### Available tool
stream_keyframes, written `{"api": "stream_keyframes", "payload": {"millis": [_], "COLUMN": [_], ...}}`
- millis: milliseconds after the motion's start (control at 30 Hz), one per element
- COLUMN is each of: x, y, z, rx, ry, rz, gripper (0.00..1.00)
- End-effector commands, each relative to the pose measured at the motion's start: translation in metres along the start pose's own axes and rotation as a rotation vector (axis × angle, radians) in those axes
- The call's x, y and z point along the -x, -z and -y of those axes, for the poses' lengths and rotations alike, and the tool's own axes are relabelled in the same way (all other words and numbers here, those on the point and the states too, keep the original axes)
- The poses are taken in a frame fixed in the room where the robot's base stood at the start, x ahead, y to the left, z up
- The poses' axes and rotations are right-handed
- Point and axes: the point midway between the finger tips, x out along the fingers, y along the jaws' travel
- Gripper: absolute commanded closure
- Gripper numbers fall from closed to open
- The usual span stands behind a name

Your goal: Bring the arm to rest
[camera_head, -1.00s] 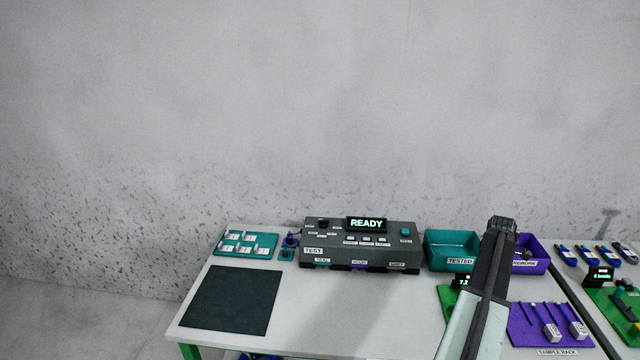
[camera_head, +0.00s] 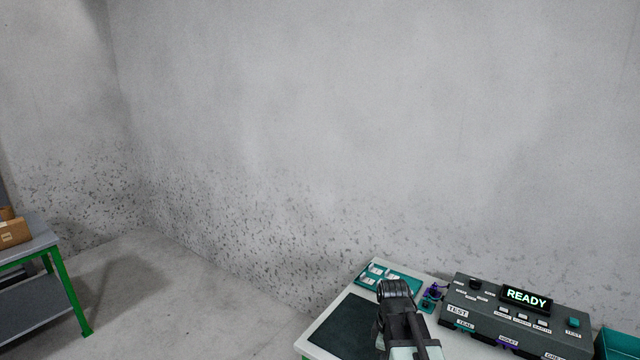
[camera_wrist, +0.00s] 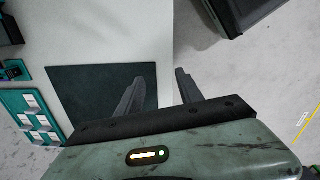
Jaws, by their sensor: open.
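My gripper shows in the wrist view (camera_wrist: 158,90) with its two fingers apart and nothing between them. In the head view my arm (camera_head: 405,325) reaches up from the bottom edge and covers part of the mat (camera_head: 345,325). The fingertips are not clear in the head view. No cable in my grip shows.
A grey tester (camera_head: 515,318) reading READY stands right of my arm. A teal tray (camera_head: 372,272) with white pieces lies behind the mat. A teal bin (camera_head: 618,343) is at the right edge. A green-legged table (camera_head: 68,285) with a cardboard box (camera_head: 14,232) stands far left, with bare floor between.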

Motion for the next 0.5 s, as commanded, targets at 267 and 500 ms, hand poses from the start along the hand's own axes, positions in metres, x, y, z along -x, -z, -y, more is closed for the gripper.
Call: {"api": "stream_keyframes", "payload": {"millis": [267, 500], "x": [0.003, 0.003], "y": [0.013, 0.013], "z": [0.070, 0.071], "rx": [-0.731, -1.095], "ry": [0.042, 0.054], "rz": [-0.012, 0.000], "gripper": [0.56, 0.56]}}
